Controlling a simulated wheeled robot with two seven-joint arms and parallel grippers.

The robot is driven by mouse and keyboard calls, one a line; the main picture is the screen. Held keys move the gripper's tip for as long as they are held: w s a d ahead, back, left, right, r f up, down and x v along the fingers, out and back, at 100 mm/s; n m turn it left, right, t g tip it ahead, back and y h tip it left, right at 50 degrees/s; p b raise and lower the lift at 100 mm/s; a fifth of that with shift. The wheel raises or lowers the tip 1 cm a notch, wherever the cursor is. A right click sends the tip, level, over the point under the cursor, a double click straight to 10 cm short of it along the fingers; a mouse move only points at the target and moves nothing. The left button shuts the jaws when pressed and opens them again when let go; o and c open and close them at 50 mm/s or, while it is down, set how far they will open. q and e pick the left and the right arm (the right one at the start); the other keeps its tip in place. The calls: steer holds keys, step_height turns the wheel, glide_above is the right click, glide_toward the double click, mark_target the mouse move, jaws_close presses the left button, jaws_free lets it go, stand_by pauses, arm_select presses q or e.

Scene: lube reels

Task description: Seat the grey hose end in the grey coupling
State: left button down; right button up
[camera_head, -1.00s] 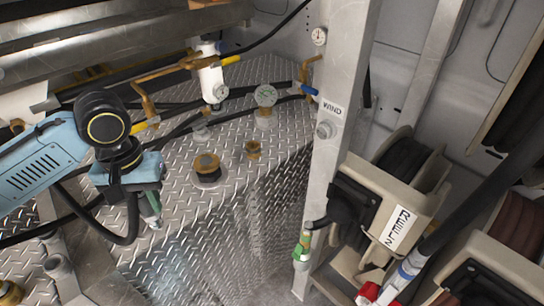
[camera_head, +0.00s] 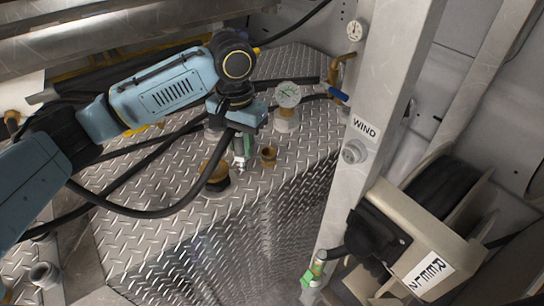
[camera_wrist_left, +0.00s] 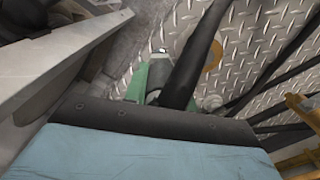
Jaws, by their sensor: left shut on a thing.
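My left gripper (camera_head: 241,128) is shut on the hose end (camera_head: 240,155), which has a green collar and a silver-grey tip pointing down. A black hose loops from it to the left. The hose end is above the diamond-plate deck, between a large brass-ringed fitting and a small brass fitting. A grey open-topped cylinder (camera_head: 45,275), which looks like the grey coupling, stands at the lower left, well apart from the hose end. In the left wrist view the green collar (camera_wrist_left: 137,84) shows beside the black hose; the tip is partly hidden. My right gripper is not in view.
A metal post (camera_head: 375,120) marked WIND rises to the right. A hose reel (camera_head: 440,190) stands beyond it. Black hoses cross the deck.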

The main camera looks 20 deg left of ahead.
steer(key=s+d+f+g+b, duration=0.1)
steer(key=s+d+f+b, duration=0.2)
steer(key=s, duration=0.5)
arm_select(q)
steer(key=w+d+m+b, duration=0.2)
steer(key=w+m+b, duration=0.1)
steer(key=w+m, duration=1.1)
step_height(320, 180, down, 11)
steer(key=shift+w+a+r+b, duration=0.1)
steer(key=shift+r+b, duration=0.05)
steer(key=shift+b, duration=0.5)
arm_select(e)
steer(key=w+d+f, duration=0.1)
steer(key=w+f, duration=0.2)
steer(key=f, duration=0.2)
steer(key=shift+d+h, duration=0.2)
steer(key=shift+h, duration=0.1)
arm_select(q)
steer(key=c, duration=1.6)
jaws_free()
steer(key=shift+f, duration=0.3)
steer(key=o, duration=0.5)
steer(key=shift+c, duration=0.2)
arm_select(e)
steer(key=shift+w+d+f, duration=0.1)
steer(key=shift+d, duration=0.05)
